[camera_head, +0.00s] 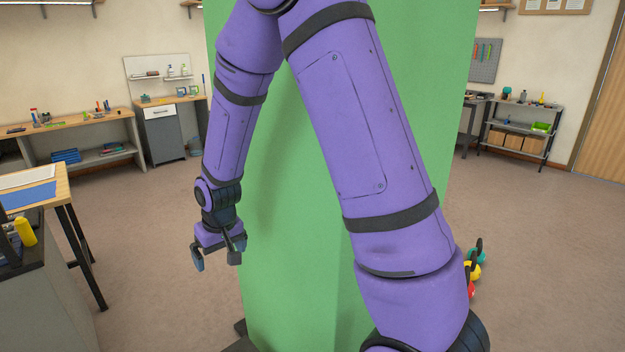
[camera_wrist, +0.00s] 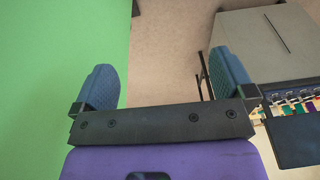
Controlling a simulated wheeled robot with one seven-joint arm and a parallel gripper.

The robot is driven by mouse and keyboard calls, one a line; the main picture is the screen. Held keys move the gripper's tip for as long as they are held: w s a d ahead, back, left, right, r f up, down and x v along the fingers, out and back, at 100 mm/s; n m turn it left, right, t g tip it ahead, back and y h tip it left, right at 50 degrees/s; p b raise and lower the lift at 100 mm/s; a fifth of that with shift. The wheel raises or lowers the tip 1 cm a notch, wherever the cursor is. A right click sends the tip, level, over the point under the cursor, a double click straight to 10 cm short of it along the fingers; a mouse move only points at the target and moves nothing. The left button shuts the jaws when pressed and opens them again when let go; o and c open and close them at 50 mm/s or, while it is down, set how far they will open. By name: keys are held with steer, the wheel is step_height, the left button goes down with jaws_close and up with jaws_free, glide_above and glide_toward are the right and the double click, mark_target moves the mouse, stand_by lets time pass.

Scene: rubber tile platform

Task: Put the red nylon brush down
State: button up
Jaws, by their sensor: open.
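My gripper (camera_head: 216,259) hangs at the end of my purple arm, left of centre in the head view, in front of the green panel's left edge. Its two blue fingers are spread apart with nothing between them. The wrist view also shows my gripper (camera_wrist: 166,82) open and empty, with bare floor between the fingers. I can make out no red nylon brush in either view.
A tall green panel (camera_head: 290,230) stands behind my arm. At left are a wooden table (camera_head: 62,190) with a blue sheet and a grey unit (camera_head: 60,290) bearing a yellow bottle (camera_head: 25,232). Coloured kettlebells (camera_head: 473,270) sit at right. Floor (camera_head: 150,250) between is clear.

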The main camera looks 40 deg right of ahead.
steer(key=s+d+f+v, duration=0.1)
steer(key=s+v, duration=0.2)
steer(key=v, duration=1)
steer(key=s+d+r+t, duration=0.1)
steer(key=s+r, duration=0.6)
steer(key=s, duration=0.3)
steer(key=s+d+r+t, duration=0.1)
steer(key=s+d+r, duration=0.1)
steer(key=s+r, duration=0.5)
steer(key=s, duration=0.4)
steer(key=shift+r+t, duration=0.3)
steer(key=shift+t, duration=0.1)
